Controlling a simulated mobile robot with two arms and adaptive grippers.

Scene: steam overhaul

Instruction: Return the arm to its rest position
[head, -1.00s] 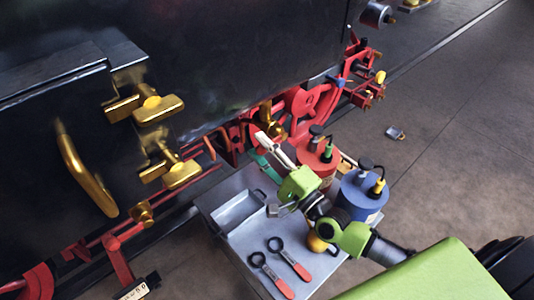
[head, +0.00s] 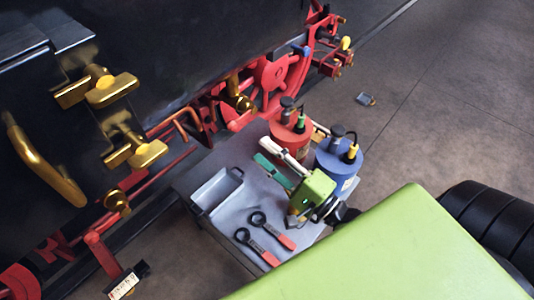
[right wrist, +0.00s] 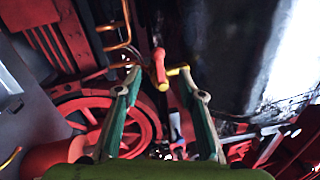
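My right gripper (head: 262,148) shows in the head view with a green body and pale and teal fingers. It lies over the grey table, beside the red can and the blue can. Its fingers stand apart with nothing between them in the right wrist view (right wrist: 160,85). That view looks past the fingers at red wheels and rods. My right arm's wrist is partly hidden behind a large green arm link in the head view. My left gripper is not in view.
The grey table (head: 190,181) carries a tray (head: 213,192), two red-handled tools (head: 272,230), a red can (head: 284,138) and a blue can (head: 337,172). The black locomotive with brass fittings (head: 112,88) fills the left.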

